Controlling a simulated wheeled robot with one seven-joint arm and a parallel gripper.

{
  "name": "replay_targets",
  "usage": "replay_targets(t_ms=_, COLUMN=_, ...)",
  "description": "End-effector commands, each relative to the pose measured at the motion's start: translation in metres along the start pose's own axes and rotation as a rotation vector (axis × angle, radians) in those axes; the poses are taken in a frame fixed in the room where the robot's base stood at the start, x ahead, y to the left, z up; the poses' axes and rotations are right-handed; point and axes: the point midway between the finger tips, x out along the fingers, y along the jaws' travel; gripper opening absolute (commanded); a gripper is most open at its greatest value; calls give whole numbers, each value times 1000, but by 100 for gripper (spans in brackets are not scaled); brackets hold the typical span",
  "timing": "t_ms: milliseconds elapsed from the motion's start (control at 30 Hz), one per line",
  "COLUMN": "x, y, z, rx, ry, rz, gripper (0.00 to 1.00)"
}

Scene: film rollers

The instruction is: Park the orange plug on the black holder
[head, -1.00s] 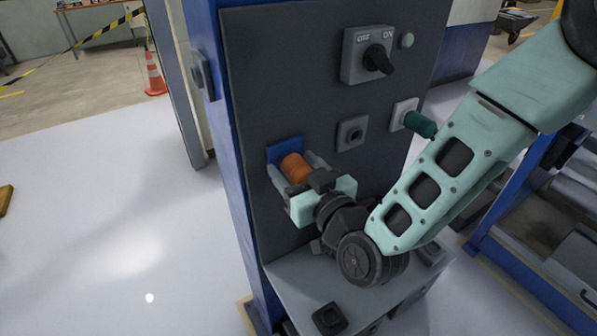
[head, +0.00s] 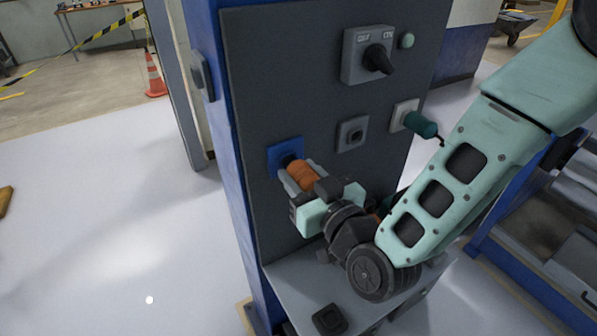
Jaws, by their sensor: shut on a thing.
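The orange plug (head: 302,175) is between the fingers of my gripper (head: 299,177), which is shut on it. The plug is in front of the blue socket (head: 285,155) on the dark panel, and a dark part of the socket shows between them. I cannot tell whether the plug's tip is fully clear of the socket. A black square holder (head: 330,320) lies on the grey shelf below the panel, near its front edge. My wrist and arm hide part of the shelf to its right.
The dark panel (head: 300,75) carries a grey rotary switch (head: 367,55), a green button (head: 406,40), an empty-looking grey socket (head: 352,133) and a green plug (head: 420,124) in a pale socket. The grey shelf (head: 305,283) juts out below. Floor to the left is open.

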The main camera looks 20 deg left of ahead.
Motion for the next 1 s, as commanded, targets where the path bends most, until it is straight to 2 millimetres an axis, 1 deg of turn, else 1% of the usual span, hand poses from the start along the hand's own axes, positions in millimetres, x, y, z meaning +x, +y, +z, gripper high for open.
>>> replay_targets(t_ms=1000, x=-38, y=0, z=0, rx=-1, ry=1, rz=1, gripper=3)
